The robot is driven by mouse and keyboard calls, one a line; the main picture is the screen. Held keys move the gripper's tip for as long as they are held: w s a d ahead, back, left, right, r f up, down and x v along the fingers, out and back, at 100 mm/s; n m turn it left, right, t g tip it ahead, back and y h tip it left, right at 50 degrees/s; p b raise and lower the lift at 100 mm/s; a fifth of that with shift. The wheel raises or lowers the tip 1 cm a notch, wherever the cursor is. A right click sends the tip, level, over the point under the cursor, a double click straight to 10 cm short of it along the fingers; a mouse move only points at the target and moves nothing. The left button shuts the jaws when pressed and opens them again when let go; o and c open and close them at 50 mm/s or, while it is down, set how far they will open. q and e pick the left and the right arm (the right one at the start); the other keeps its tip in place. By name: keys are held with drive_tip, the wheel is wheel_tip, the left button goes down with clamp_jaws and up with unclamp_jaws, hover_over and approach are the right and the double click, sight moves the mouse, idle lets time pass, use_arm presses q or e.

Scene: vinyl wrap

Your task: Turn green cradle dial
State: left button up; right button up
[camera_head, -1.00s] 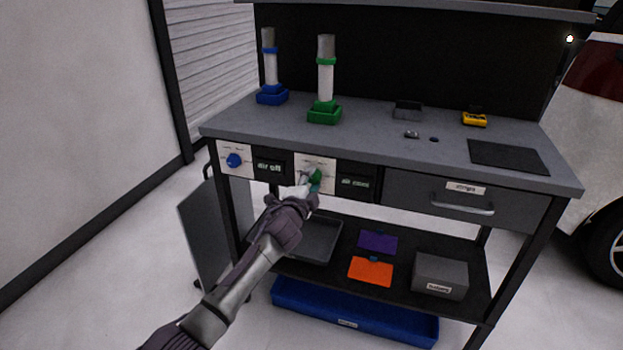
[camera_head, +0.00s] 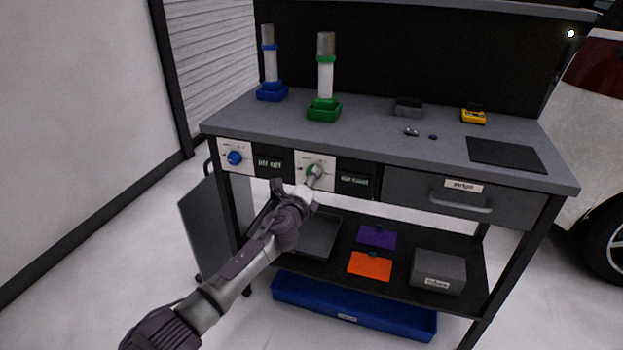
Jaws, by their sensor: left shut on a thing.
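The green dial (camera_head: 311,171) sits on a white panel (camera_head: 327,183) on the front of the workbench. My left gripper (camera_head: 314,172) is shut on the green dial, and its fingers hide part of the dial. The green cradle (camera_head: 323,112) stands on the bench top above and holds an upright white roll with a grey top. A dark display (camera_head: 355,181) is right of the dial; its text is too small to read. My right gripper is not in view.
A blue dial (camera_head: 235,158) is on a panel at the left, below a blue cradle (camera_head: 271,94) with a roll. A drawer (camera_head: 462,193) is at the right. The lower shelf holds a grey tray (camera_head: 320,237), purple and orange pieces, and a grey box (camera_head: 438,271).

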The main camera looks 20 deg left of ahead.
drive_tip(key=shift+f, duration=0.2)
use_arm(q)
drive_tip(key=shift+f+m, duration=0.1)
drive_tip(key=shift+m, duration=0.2)
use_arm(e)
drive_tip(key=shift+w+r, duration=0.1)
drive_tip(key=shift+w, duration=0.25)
use_arm(q)
drive_tip(key=o, duration=1.1)
drive_tip(key=shift+d, duration=0.1)
drive_tip(key=s, duration=1.2)
drive_tip(key=shift+a, duration=0.25)
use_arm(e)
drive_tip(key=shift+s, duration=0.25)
